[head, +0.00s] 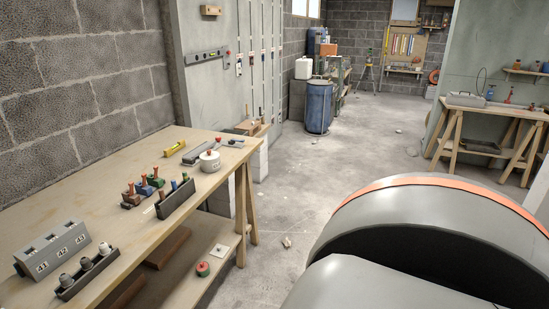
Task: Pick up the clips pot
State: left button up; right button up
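No label shows which thing is the clips pot. A round white pot (209,161) with a red knob stands upright near the far end of the wooden workbench (100,190). A small round red and green pot (203,269) sits on the bench's lower shelf, near its right end. Neither of my grippers is in view. A large grey part of mine with an orange band fills the lower right and hides the floor there.
The bench also holds a grey numbered box (52,247), a dark tray with grey knobs (87,273), a dark rack (175,198) and a yellow level (174,149). A blue barrel (319,106) stands farther back. The floor right of the bench is mostly clear.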

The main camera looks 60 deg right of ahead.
aim_at(211, 164)
jog(key=z, duration=1.4)
jog(key=i+l+u, duration=0.15)
jog(key=i+l, duration=0.35)
jog(key=i+l+u, duration=0.15)
jog(key=i+l, duration=0.35)
jog(key=i+l+u, duration=0.15)
jog(key=i+l, duration=0.3)
jog(key=l, duration=0.3)
